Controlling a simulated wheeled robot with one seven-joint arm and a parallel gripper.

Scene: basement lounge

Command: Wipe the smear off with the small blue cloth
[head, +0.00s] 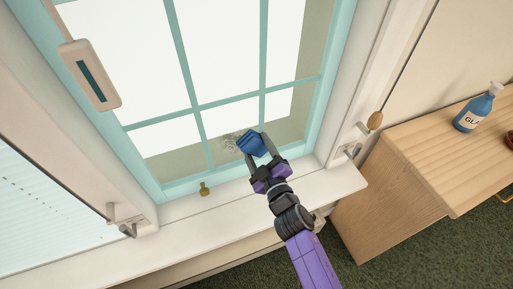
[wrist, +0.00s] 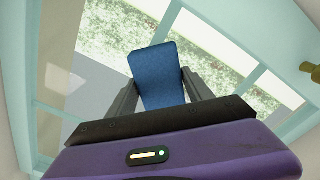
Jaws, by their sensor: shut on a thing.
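The small blue cloth (head: 252,143) is held between the fingers of my gripper (head: 259,157), in front of a lower pane of the window. In the wrist view the cloth (wrist: 157,77) sits between the two dark fingers of my gripper (wrist: 158,92). A grey speckled smear (head: 230,142) shows on the lower pane just left of the cloth, and the cloth may hide part of it. I cannot tell whether the cloth touches the glass.
The window has a teal frame with bars (head: 220,101) and a brass catch (head: 204,189) on its bottom rail. A white sill (head: 315,186) runs below. A wooden cabinet (head: 405,165) at the right carries a blue spray bottle (head: 472,112).

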